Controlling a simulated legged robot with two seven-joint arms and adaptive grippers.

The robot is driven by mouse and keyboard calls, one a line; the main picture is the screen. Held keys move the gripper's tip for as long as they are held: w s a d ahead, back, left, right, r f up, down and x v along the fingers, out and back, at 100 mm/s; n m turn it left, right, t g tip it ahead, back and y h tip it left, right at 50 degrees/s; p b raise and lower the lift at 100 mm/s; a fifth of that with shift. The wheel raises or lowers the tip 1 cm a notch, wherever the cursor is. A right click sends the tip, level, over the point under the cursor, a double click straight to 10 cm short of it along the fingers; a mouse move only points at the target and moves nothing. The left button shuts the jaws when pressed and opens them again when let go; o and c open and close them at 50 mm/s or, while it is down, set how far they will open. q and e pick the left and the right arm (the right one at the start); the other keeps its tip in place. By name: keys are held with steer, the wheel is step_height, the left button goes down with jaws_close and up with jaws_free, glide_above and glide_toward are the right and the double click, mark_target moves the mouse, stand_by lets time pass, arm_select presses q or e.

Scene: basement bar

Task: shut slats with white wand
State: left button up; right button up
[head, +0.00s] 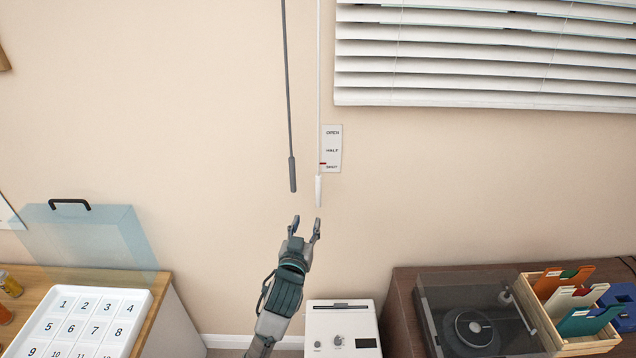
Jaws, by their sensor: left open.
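The white wand (318,188) hangs down the wall left of the blind, with its thicker grip at the bottom. A grey wand (292,172) hangs just left of it. The white slats (480,75) are at the upper right, with thin gaps visible between several of them. A small label plate (331,148) with printed words and a small red mark by its lowest line is on the wall behind the white wand. My left gripper (306,226) is open and empty, just below the lower ends of both wands. My right gripper is not in view.
A white machine (341,328) with knobs stands below. At right, a dark cabinet carries a turntable (472,325) and a wooden crate (566,343) of files. At left, a numbered white tray (80,325) and a clear panel (90,238) with a black handle. The wall around the wands is clear.

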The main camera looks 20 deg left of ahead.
mark_target(318, 189)
arm_select(q)
steer(key=w, duration=0.5)
steer(key=w+a+p, duration=0.1)
steer(key=w, duration=0.5)
steer(key=w+p, duration=0.1)
steer(key=w, duration=0.5)
steer(key=shift+a, duration=0.2)
jaws_close()
